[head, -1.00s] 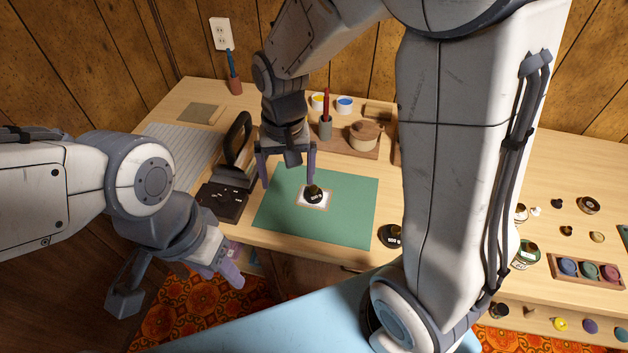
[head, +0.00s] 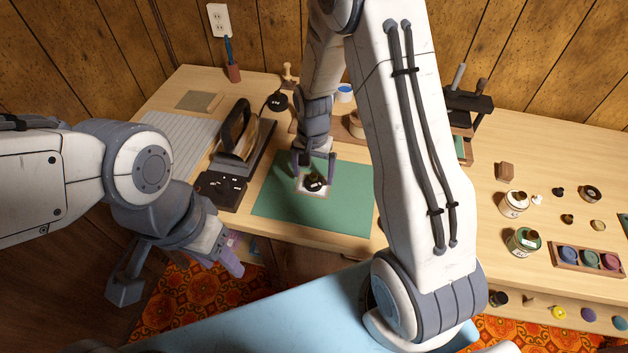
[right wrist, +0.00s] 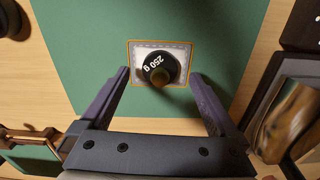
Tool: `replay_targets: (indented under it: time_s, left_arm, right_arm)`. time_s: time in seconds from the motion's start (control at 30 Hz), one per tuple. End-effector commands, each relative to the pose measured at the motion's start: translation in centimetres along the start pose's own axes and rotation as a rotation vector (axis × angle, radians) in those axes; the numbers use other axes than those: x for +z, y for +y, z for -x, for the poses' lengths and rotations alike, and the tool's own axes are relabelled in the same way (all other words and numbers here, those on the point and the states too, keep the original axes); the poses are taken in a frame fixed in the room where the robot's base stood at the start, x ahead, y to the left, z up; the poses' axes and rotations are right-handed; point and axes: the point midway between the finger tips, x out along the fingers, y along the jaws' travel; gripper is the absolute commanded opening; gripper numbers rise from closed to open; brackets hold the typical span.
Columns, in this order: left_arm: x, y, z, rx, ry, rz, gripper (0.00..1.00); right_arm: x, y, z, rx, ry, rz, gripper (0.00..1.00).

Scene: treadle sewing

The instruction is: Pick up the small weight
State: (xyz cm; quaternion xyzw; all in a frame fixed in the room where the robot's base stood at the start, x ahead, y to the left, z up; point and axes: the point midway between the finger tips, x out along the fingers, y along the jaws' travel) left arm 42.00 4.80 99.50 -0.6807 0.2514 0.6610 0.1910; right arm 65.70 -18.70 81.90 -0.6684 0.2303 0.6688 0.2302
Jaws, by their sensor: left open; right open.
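The small black weight (head: 315,184) stands on a white, brown-edged card (head: 303,190) on the green mat (head: 275,208). My right gripper (head: 314,170) is open and empty just above the weight. In the right wrist view its fingertips (right wrist: 160,76) lie to either side of the weight, with a gap on both sides. My left gripper (head: 175,276) is open and empty in front of the table's left front edge.
A flat iron (head: 237,140) stands left of the mat beside a dark block (head: 221,190). Another black weight (head: 277,101) sits behind the mat. My right arm hides part of the table.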

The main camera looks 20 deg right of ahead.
Motion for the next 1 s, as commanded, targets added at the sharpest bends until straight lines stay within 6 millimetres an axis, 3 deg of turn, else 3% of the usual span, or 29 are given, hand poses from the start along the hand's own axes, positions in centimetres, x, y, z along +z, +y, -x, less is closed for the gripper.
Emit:
replay_targets:
  time_s: [0.1,0.37,0.47,0.6,0.63,1.0]
  left_arm:
    - [0.00,0.00,0.00,0.000,0.000,0.000,0.50]
    - [0.00,0.00,-0.01,0.000,0.000,0.000,0.50]
    - [0.00,0.00,-0.01,0.000,0.000,0.000,0.50]
    - [0.00,0.00,-0.01,0.000,0.000,0.000,0.50]
    - [0.00,0.00,-0.01,0.000,0.000,0.000,0.50]
    - [0.00,0.00,-0.02,0.000,0.000,0.000,0.50]
  right_arm:
    - [0.05,0.02,-1.24,0.001,-0.001,0.000,0.96]
    - [0.03,-0.02,-1.45,-0.001,0.001,0.001,0.96]
    - [0.03,-0.02,-1.44,0.000,0.001,0.001,0.62]
    - [0.04,-0.02,-1.43,0.000,0.000,0.001,0.08]
    - [0.04,-0.01,-1.43,0.000,0.000,0.001,0.00]
    - [-0.01,-0.02,-1.06,-0.001,0.002,0.001,0.00]
